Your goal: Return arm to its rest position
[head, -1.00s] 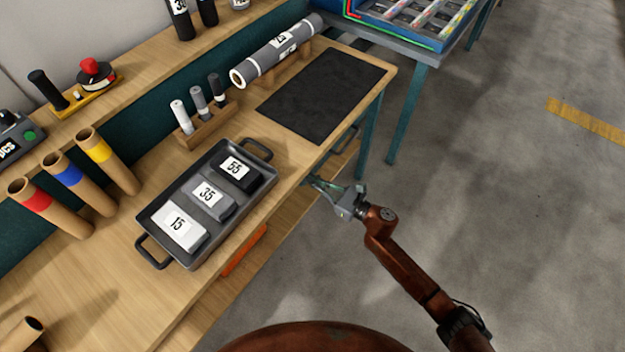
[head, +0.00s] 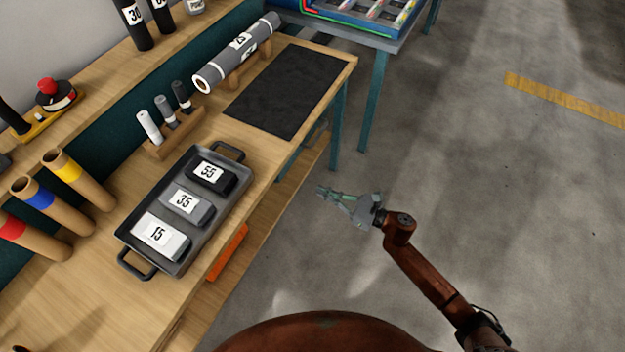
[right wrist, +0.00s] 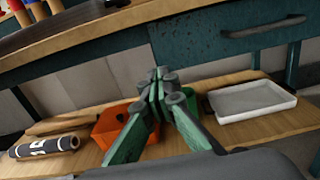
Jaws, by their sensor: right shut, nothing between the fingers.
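My right gripper (head: 322,191) is shut and empty, held over the open floor to the right of the workbench (head: 90,300). In the right wrist view its green fingers (right wrist: 158,92) meet in the middle, in front of the bench's lower shelf (right wrist: 190,142). Nothing is between the fingertips. My right arm reaches in from the lower right of the head view. My left gripper is not in view.
On the bench stand a dark tray (head: 128,226) with blocks marked 15, 35 and 55, a grey roll (head: 238,52) and a black mat (head: 282,92). The lower shelf holds an orange bin (right wrist: 110,128), a white tray (right wrist: 250,114) and a roll (right wrist: 45,146). Floor at right is clear.

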